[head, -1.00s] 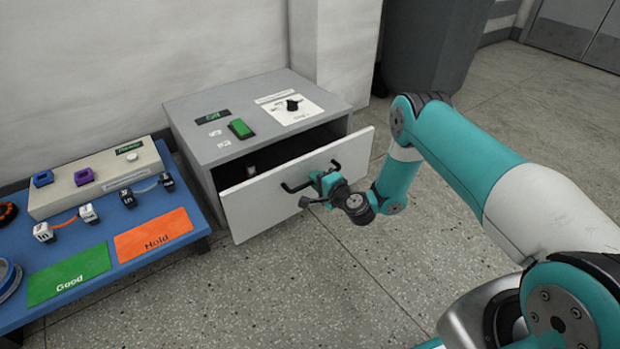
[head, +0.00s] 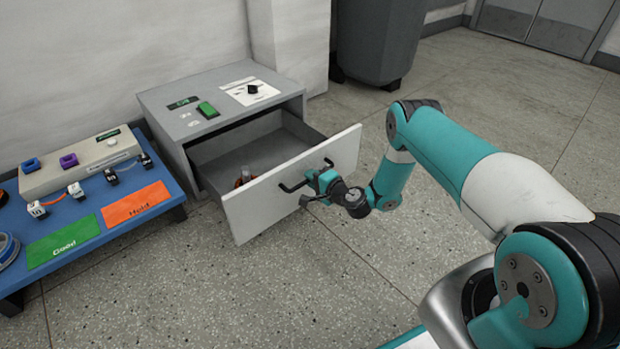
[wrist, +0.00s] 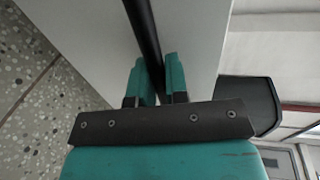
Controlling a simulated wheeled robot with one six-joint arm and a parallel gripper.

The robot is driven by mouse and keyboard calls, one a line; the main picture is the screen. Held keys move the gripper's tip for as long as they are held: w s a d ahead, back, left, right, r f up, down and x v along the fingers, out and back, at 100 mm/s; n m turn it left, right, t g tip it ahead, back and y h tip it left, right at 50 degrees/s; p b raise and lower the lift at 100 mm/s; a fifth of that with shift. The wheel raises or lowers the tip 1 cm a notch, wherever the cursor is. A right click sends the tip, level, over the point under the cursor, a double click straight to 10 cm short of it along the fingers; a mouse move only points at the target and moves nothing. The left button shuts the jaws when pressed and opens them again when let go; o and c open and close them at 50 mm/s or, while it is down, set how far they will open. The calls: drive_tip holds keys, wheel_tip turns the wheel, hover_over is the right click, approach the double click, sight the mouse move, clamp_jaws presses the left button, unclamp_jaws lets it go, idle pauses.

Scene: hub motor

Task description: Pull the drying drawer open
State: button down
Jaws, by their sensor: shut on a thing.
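The drying drawer (head: 256,205) has a white front and stands well out of the grey cabinet (head: 180,141). Its grey inside shows, with a small red and clear object (head: 244,178) in it, too small to tell clearly. The black bar handle (head: 292,187) is on the drawer front. My gripper (head: 318,183) is shut on the handle at its right part. In the wrist view, the two teal fingers (wrist: 157,82) are on either side of the black handle bar (wrist: 141,30), against the white drawer front (wrist: 90,35).
A blue table (head: 95,208) at the left bears a green mat (head: 62,242), an orange mat (head: 136,202) and a beige tester box (head: 80,165). A dark grey bin (head: 378,40) stands at the back. The speckled floor (head: 300,290) before the drawer is clear.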

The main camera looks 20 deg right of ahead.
drive_tip(key=shift+s, duration=0.1)
drive_tip(key=c, duration=1.1)
unclamp_jaws()
drive_tip(key=shift+c, duration=0.2)
drive_tip(key=p+v, duration=1.7)
drive_tip(key=p, duration=0.3)
drive_tip(key=shift+s, duration=0.2)
drive_tip(key=shift+d, duration=0.15)
